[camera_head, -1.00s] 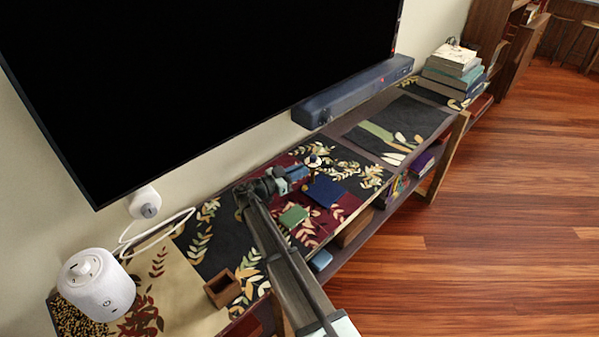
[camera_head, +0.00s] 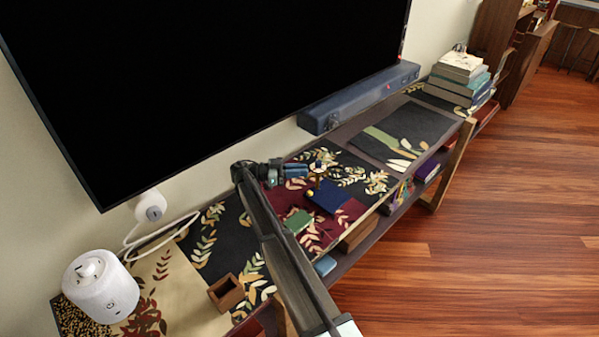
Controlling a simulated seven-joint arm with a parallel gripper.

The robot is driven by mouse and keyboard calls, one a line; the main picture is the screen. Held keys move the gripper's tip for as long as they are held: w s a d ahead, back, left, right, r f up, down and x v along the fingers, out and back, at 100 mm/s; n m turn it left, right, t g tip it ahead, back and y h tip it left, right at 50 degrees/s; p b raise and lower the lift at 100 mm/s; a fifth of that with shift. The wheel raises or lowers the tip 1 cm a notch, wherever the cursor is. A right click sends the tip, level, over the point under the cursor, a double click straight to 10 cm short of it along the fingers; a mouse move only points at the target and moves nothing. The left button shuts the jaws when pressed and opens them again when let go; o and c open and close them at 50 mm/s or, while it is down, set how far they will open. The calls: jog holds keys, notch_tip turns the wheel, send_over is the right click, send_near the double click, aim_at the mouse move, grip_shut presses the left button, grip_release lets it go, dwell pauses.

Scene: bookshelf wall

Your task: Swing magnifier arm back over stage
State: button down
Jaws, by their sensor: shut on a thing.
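The magnifier stand (camera_head: 318,166) is a small dark and brass-coloured piece on the shelf top, just right of my fingertips. A dark blue square plate (camera_head: 328,197), which looks like the stage, lies just below it in the picture. A small yellow knob (camera_head: 310,193) shows at the plate's left edge. My gripper (camera_head: 297,171) reaches in from the left with its blue fingers shut on the magnifier arm. The held part is very small and mostly hidden by the fingers. I cannot make out the lens clearly.
A green block (camera_head: 298,221) lies beside my arm. An open wooden box (camera_head: 226,292) and a white speaker (camera_head: 101,285) stand at the lower left. The television (camera_head: 200,90) and soundbar (camera_head: 358,98) bound the shelf behind. A dark mat (camera_head: 405,135) is largely clear to the right.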

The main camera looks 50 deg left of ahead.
dwell(0.3)
jog(key=c, duration=1.1)
grip_release()
jog(key=v, duration=0.7)
jog(key=shift+s+a, duration=0.15)
jog(key=shift+a, duration=0.05)
jog(key=shift+c, duration=0.2)
